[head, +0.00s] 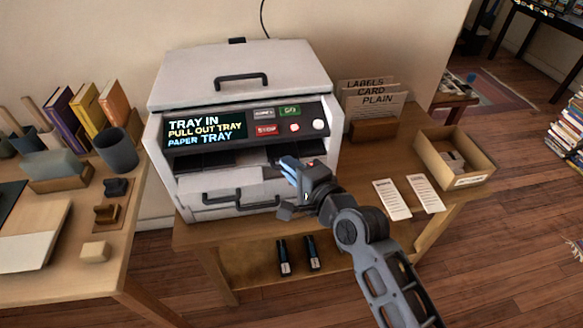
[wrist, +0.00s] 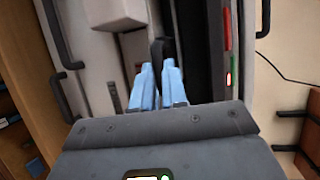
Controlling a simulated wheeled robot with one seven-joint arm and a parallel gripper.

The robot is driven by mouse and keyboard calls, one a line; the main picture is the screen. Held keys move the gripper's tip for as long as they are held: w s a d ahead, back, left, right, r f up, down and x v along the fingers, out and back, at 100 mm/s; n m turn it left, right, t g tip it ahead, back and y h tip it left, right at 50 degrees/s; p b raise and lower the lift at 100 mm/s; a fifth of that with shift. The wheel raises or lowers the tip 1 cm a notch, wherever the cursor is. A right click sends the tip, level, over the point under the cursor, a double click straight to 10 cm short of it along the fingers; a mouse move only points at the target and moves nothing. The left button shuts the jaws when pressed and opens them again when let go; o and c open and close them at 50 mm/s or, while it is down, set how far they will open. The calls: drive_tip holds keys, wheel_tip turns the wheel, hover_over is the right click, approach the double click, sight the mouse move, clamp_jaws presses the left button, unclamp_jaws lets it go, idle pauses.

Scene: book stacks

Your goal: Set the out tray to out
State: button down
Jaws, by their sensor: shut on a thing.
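The white printer (head: 240,75) stands on a wooden table. Its display (head: 205,130) reads "TRAY IN", "PULL OUT TRAY", "PAPER TRAY". The out tray seems to be in the dark slot (head: 205,158) below the panel; its outline is hard to make out. My gripper (head: 288,164) is at the right part of this slot. In the wrist view its blue fingers (wrist: 158,75) are close together on a small dark tab (wrist: 163,50) at the printer front. The fingers hide most of the tab. I cannot tell for sure that it belongs to the out tray.
Drawer handles (head: 235,197) stick out below the slot. A red stop button (head: 266,130) is on the panel above. Right of the printer are a card holder (head: 373,131), paper slips (head: 391,199) and a cardboard box (head: 480,178). A desk with books stands left.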

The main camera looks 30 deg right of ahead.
drive_tip(key=s+a+p, duration=0.2)
drive_tip(key=s, duration=0.5)
drive_tip(key=shift+s+a+f, duration=0.15)
drive_tip(key=shift+s+a, duration=0.1)
drive_tip(key=shift+s, duration=0.15)
drive_tip(key=c, duration=1.2)
unclamp_jaws()
drive_tip(key=shift+o, duration=0.2)
drive_tip(key=shift+s, duration=0.15)
drive_tip(key=b+v, duration=0.1)
drive_tip(key=v, duration=0.6)
drive_tip(key=shift+s, duration=0.3)
